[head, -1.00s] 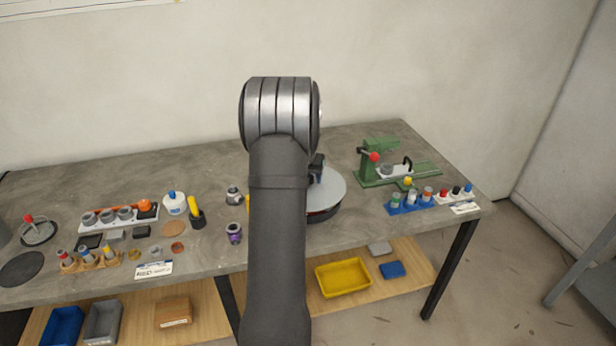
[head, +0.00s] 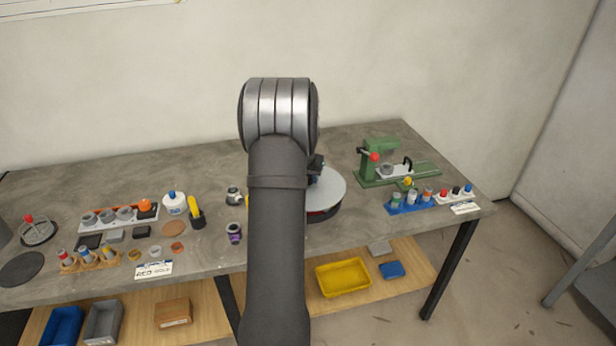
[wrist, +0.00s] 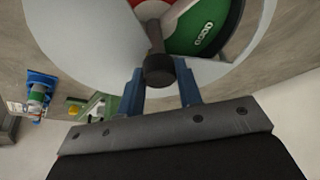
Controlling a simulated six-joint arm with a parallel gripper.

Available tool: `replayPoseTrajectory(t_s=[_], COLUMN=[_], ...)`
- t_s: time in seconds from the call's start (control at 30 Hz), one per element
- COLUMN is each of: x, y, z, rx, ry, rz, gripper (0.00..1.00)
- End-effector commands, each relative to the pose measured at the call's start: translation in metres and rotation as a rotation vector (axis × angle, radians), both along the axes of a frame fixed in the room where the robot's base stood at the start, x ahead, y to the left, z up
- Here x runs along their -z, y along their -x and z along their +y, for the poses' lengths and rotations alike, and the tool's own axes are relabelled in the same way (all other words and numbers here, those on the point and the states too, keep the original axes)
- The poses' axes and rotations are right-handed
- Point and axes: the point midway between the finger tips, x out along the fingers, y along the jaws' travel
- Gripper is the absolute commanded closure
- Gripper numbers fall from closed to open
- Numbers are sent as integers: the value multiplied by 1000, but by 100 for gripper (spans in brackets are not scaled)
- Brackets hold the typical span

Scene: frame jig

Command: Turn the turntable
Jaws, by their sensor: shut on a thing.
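The turntable (head: 332,190) is a pale round disc on a dark base, partly hidden behind my arm in the head view. In the wrist view the turntable's white plate (wrist: 95,50) has a window with a red part and a green part marked "GOOD" (wrist: 204,33). A dark round knob (wrist: 159,72) on a short grey bar stands out over it. My gripper (wrist: 160,80) has its blue fingers on either side of this knob and is shut on it. In the head view my arm hides the fingers.
A green press-like fixture (head: 380,155) with a red knob stands right of the turntable. A blue rack (head: 410,204) with small bottles is in front of it. Left of my arm are a purple-topped pot (head: 234,233) and a grey fitting (head: 233,196). The back of the table is clear.

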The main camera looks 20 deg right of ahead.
Motion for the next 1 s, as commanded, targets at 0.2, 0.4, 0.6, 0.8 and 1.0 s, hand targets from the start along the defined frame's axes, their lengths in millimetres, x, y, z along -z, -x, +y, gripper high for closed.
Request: replayPoseTrajectory(t_s=[0.2,0.4,0.6,0.8,1.0], x=[0,0,0,0,0], y=[-1,-2,-2,-3,-4], z=[2,2,3,3,3], rx=[142,326,516,692,832], ry=[1,1,2,1,0], rz=[2,2,2,2,2], gripper=[100,100,100,100,100])
